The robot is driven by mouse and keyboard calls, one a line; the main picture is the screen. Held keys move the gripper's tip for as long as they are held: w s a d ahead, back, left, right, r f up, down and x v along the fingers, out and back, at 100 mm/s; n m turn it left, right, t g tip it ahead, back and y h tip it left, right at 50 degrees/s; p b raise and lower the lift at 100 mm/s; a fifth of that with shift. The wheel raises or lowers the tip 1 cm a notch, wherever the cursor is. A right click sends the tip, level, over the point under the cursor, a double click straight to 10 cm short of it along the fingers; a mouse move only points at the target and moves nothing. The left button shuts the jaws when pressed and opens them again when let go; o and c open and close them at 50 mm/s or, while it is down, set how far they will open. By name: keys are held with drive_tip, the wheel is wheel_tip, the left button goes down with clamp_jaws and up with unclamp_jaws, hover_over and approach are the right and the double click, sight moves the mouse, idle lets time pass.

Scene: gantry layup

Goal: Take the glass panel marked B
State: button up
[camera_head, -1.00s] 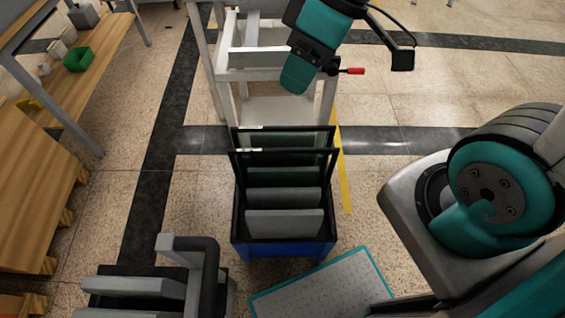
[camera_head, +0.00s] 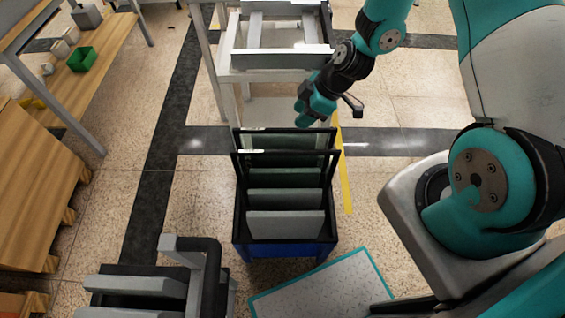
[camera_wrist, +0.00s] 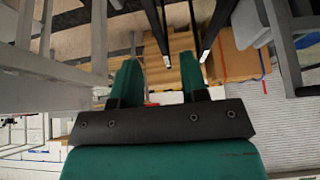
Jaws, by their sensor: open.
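Two dark-framed glass panels stand upright in a blue-based rack (camera_head: 290,250), the rear panel (camera_head: 310,138) behind the front panel (camera_head: 285,160). I can read no letter on either, so I cannot tell which is B. My gripper (camera_head: 300,120) is above and just behind the rack's right part, apart from the panels. In the wrist view my gripper (camera_wrist: 155,75) shows two teal fingers spread apart with nothing between them. Dark upright bars, perhaps panel frame edges, show just beyond the fingertips.
Grey padded slats (camera_head: 285,224) fill the rack's front. A white frame stand (camera_head: 275,75) is close behind the rack. A dark fixture with grey pads (camera_head: 140,285) stands front left, and a teal-edged plate (camera_head: 325,285) lies front right. Wooden pallets (camera_head: 35,200) are at left.

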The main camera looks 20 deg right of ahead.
sight(284, 131)
drive_tip(key=x, duration=0.4)
drive_tip(key=p+x, duration=0.1)
drive_tip(key=x, duration=0.3)
drive_tip(key=shift+w+a+f, duration=0.15)
drive_tip(key=shift+w+f, duration=0.15)
clamp_jaws()
drive_tip(key=shift+r, duration=0.1)
idle(1.0)
